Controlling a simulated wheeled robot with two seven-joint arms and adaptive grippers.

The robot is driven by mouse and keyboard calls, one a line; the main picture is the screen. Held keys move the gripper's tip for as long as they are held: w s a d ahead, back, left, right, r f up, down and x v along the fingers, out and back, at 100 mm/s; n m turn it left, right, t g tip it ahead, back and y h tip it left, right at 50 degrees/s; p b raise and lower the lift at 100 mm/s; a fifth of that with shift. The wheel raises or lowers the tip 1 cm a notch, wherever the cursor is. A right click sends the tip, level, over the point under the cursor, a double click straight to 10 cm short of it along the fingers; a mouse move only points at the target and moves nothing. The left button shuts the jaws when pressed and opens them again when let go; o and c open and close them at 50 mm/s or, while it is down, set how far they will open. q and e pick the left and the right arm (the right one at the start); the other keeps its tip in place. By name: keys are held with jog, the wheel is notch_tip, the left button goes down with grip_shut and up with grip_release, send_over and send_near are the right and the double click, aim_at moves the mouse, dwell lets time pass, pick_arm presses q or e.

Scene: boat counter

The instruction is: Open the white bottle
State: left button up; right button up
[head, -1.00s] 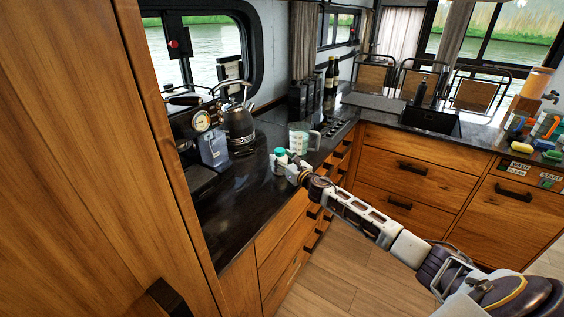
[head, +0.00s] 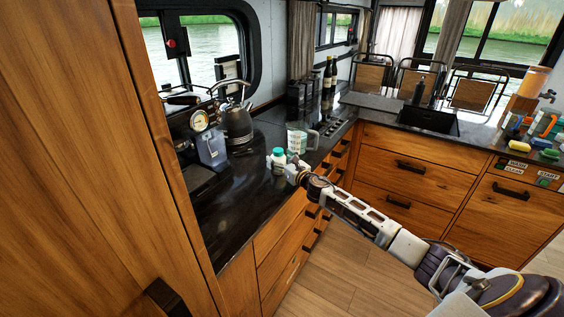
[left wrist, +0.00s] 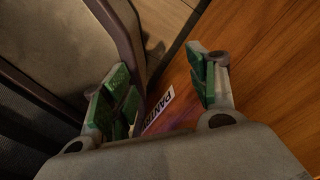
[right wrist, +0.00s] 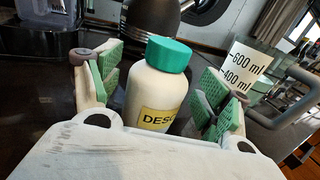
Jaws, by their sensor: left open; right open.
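The white bottle (head: 279,163) with a teal-green cap (head: 278,152) stands upright on the dark counter. In the right wrist view the bottle (right wrist: 155,97) has a yellow label reading "DESC" and its cap (right wrist: 169,54) is on. My right gripper (head: 284,165) is at the bottle, its green-padded fingers open on either side of it; in the right wrist view the gripper (right wrist: 160,85) shows gaps to the bottle. My left gripper (left wrist: 163,90) is open and empty, away from the counter, facing a wooden front with a partly hidden label.
A clear measuring jug (head: 298,138) stands just behind and right of the bottle. A dark kettle (head: 237,122) and a coffee machine (head: 209,143) are to the left. The dark counter (head: 238,190) is clear in front of them.

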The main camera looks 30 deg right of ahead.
aim_at(283, 161)
jog(key=shift+r, duration=0.1)
jog(key=shift+s, duration=0.25)
jog(key=shift+s+d, duration=0.15)
jog(key=shift+s, duration=0.95)
jog(key=shift+s+d, duration=0.15)
jog(key=shift+s, duration=0.7)
jog(key=shift+s+d, duration=0.1)
jog(key=shift+s, duration=1)
jog(key=shift+s+d, duration=0.2)
jog(key=shift+s, duration=1.35)
jog(key=shift+s+d, duration=0.1)
jog(key=shift+s, duration=0.15)
pick_arm(q)
jog(key=shift+s+a+f, duration=0.25)
jog(key=shift+s+a, duration=0.25)
jog(key=shift+s, duration=0.35)
pick_arm(e)
jog(key=shift+s+d, duration=0.15)
jog(key=shift+s, duration=0.7)
